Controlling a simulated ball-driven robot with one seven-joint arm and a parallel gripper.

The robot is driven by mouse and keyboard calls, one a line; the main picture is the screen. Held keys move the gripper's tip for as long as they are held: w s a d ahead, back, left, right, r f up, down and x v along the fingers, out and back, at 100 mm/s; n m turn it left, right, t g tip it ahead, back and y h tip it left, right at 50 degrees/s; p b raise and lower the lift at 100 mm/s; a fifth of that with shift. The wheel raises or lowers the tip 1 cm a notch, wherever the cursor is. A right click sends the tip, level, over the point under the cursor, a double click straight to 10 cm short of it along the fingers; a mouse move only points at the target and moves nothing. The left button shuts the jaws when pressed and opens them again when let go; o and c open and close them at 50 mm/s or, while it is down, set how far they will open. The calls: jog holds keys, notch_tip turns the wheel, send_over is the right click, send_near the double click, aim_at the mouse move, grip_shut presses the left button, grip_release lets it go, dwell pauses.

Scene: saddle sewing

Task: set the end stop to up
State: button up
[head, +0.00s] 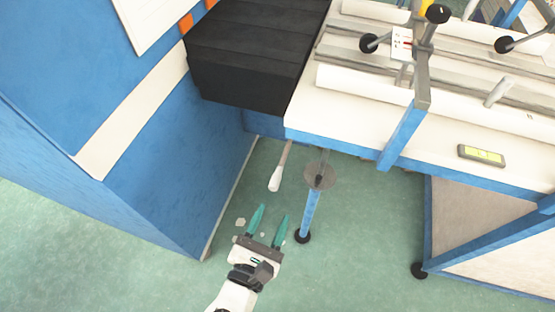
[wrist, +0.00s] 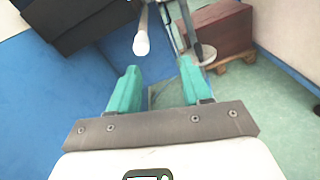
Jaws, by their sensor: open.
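A thin rod with a white rounded grip (head: 275,180) hangs down from the front left end of the sewing bench. It also shows in the wrist view (wrist: 141,42), beyond and between my fingers, nearer the left one. No label shows, so I cannot tell for sure that this is the end stop. My gripper (head: 272,213) is open and empty, with its teal fingers just short of the white grip and apart from it. In the wrist view my gripper (wrist: 158,72) has clear space between its fingers. The rod's upper end is partly hidden at the bench edge.
A round grey disc (head: 321,174) and a blue leg (head: 310,213) stand right of the rod. A blue cabinet (head: 190,195) rises on the left. A black block (head: 255,60) adjoins the white bench top (head: 345,118).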

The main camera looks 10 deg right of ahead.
aim_at(278, 174)
jog(key=shift+n+t, duration=0.5)
jog(key=shift+n, duration=0.2)
jog(key=x, duration=0.3)
jog(key=a+x, duration=0.1)
jog(key=x, duration=0.2)
jog(key=w+r+x, duration=0.1)
jog(key=x, duration=0.2)
jog(key=shift+w+a+r, duration=0.1)
jog(key=shift+w+a, duration=0.05)
jog(key=shift+w, duration=0.1)
grip_shut()
